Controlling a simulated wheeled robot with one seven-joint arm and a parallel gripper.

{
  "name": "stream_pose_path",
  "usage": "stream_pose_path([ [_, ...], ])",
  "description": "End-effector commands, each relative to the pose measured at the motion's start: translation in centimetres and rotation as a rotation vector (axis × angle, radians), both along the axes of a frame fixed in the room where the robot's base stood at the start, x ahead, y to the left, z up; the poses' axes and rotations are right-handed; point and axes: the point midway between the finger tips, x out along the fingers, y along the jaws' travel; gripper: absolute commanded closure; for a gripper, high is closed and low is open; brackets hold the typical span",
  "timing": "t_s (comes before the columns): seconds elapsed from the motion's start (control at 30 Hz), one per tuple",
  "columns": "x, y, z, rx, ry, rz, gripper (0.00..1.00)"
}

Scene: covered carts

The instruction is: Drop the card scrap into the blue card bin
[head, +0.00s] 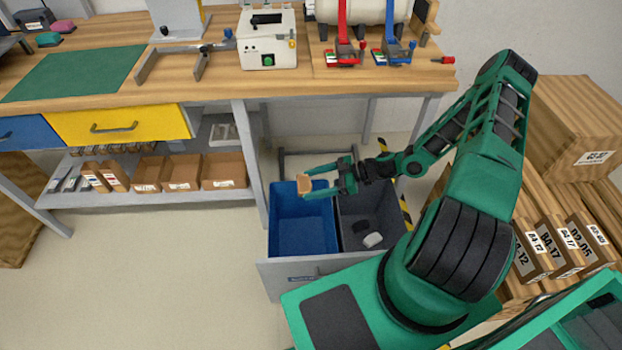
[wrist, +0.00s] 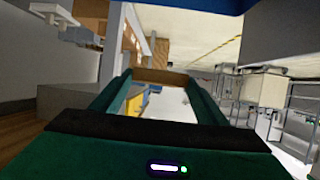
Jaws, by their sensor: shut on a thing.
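My gripper (head: 318,184) is shut on the card scrap (head: 305,184), a small tan-brown piece at its fingertips. In the wrist view the scrap (wrist: 160,76) spans between the ends of my two green fingers. The blue card bin (head: 302,226) is the left of two bins in a pulled-out drawer, and it looks empty from here. The gripper and scrap show over the far part of the blue bin in the head view, apart from its floor. The exact height above the rim is hard to tell.
The dark grey bin (head: 355,208) right of the blue one holds a black thing and a whitish thing. The workbench (head: 250,84) with a yellow drawer (head: 120,124) stands behind and left. Labelled cardboard boxes (head: 570,245) are stacked on the right. The floor at left is clear.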

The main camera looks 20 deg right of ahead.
Motion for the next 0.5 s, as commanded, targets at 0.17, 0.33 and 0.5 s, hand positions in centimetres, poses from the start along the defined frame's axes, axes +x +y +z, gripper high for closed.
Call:
stream_pose_path([
  [0.17,-0.03,-0.07,-0.79,0.0,0.001,-0.001,0.53],
  [0.33,-0.03,-0.08,-0.92,0.0,0.001,-0.001,0.53],
  [0.5,-0.02,-0.08,-0.9,0.0,0.001,-0.001,0.21],
])
